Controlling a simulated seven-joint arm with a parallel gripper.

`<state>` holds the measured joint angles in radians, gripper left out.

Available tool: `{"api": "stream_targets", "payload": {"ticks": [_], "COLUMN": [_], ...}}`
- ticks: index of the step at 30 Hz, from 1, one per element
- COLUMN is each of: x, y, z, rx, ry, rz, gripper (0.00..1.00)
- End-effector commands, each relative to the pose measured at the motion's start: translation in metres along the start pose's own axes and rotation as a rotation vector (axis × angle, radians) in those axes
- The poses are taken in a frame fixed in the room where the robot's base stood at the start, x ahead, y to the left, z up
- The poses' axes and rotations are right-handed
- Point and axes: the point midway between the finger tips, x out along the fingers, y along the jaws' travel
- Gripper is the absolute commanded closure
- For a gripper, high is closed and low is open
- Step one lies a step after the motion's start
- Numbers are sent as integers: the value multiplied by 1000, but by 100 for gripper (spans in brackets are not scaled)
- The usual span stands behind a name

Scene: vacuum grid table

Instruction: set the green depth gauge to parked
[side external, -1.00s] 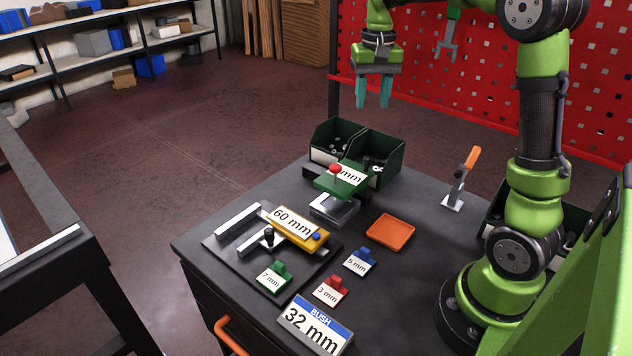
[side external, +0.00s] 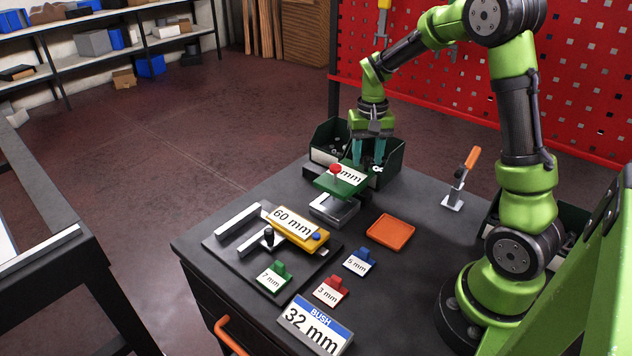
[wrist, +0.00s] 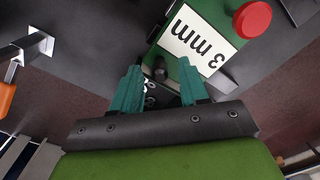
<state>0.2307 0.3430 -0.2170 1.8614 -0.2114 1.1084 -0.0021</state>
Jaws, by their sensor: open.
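The green depth gauge (side external: 328,184) is a flat green plate with a red knob (side external: 336,169) and a white label, lying over a grey metal block (side external: 334,209). In the side view its label is partly hidden behind a finger. In the wrist view the green gauge (wrist: 228,48) is at the upper right, and its label reads "3 mm". My gripper (side external: 368,163) points down at the back right end of the gauge, fingers apart. In the wrist view my gripper (wrist: 161,78) has a small dark peg between or beyond its fingertips. I cannot tell whether they touch the gauge.
Two dark green bins (side external: 330,142) stand close behind my gripper. An orange tray (side external: 390,232) lies front right, and an orange-handled clamp (side external: 458,182) stands farther right. A yellow 60 mm gauge (side external: 298,228) and small green, red and blue blocks lie in front.

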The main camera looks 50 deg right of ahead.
Motion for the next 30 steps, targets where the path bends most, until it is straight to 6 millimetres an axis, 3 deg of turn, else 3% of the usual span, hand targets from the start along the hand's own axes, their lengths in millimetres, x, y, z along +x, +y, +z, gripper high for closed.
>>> {"api": "stream_targets", "payload": {"ticks": [5, 14, 22, 30], "x": [14, 15, 15, 15], "y": [0, 0, 0, 0], "z": [0, 0, 0, 0], "rx": [1, 1, 0, 0], "ry": [-1, 0, 0, 0], "rz": [0, 0, 0, 0], "gripper": [56, 56, 97, 100]}}
